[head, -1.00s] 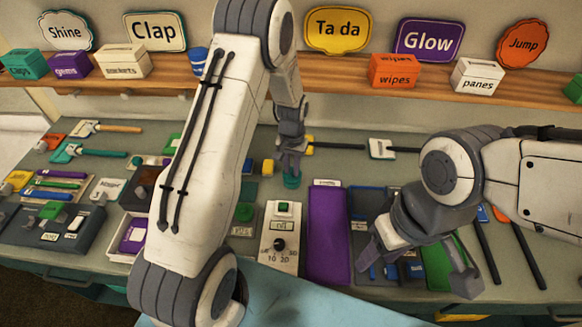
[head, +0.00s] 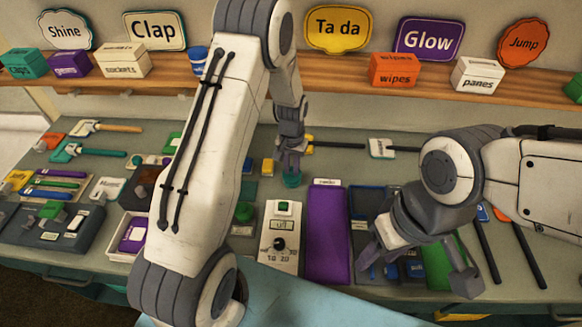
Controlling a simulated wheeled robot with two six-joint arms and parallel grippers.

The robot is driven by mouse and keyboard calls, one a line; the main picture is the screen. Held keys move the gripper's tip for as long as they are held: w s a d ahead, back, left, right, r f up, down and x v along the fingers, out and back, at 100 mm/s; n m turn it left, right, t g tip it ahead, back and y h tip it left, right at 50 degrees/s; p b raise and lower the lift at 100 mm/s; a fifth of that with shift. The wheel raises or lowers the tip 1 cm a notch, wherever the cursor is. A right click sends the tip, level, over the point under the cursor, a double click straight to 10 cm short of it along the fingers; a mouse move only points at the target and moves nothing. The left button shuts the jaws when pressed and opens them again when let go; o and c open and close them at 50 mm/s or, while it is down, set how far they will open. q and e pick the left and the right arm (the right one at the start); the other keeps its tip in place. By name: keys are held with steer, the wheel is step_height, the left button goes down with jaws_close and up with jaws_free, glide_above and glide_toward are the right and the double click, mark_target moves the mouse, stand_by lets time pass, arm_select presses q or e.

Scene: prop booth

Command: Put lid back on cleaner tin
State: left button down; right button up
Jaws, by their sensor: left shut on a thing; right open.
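My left gripper (head: 291,168) reaches down from the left arm to the back middle of the bench. It is shut on a small round teal-green thing (head: 291,181), low at the bench top; I cannot tell whether this is the lid or the tin, or whether it touches anything beneath.
A dial box (head: 279,240) and a purple mat (head: 326,235) lie in front of the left gripper. A dark tray (head: 368,210) is under the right gripper. Tools crowd the left bench. A shelf (head: 330,82) holds an orange wipes box (head: 394,72) and a blue tin (head: 198,60).

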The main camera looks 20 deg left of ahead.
stand_by(0.3)
arm_select(q)
steer(key=c, duration=0.7)
jaws_free()
steer(key=o, duration=0.5)
steer(key=shift+c, duration=0.2)
steer(key=shift+r+p, duration=2.6)
steer(key=shift+r, duration=0.9)
steer(key=shift+c, duration=0.3)
